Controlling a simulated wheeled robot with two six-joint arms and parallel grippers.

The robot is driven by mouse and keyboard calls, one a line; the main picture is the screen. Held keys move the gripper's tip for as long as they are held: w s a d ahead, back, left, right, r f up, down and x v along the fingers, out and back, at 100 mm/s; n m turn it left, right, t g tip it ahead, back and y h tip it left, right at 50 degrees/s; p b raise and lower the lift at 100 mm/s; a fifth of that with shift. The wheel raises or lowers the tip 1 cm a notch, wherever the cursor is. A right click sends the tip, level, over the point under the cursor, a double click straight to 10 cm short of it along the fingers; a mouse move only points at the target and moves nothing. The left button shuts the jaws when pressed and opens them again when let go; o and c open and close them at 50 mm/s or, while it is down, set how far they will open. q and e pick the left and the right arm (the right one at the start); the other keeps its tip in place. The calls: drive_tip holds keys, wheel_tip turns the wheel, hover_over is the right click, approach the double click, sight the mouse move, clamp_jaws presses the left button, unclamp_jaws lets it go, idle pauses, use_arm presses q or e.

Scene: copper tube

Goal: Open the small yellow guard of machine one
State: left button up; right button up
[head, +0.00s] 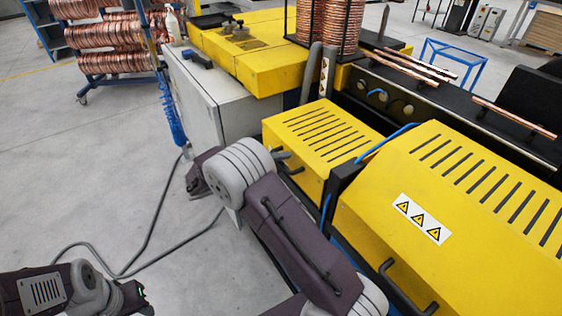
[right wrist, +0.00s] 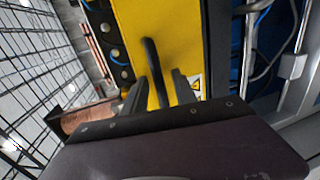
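The small yellow guard (head: 318,137) is a slotted box that looks closed, beside a larger yellow guard. Its dark handle (head: 293,166) is on the front face, close to my right gripper (head: 279,157), which is mostly hidden behind my wrist. In the right wrist view, the fingers of my right gripper (right wrist: 159,92) are apart, with a black bar handle (right wrist: 153,68) showing between them against a yellow panel (right wrist: 178,28). Contact with the handle cannot be told. My left gripper (head: 135,297) is at the lower left, away from the machine; its fingers are unclear.
The larger yellow guard (head: 455,220) with warning signs and its own handle (head: 405,290) stands at the right. A blue hose (head: 388,138) runs between the guards. A grey cabinet (head: 200,100) stands behind my right wrist. The floor at left is open, with a cable (head: 150,235) across it.

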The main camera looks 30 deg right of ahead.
drive_tip(key=shift+d, duration=0.15)
clamp_jaws()
idle(1.4)
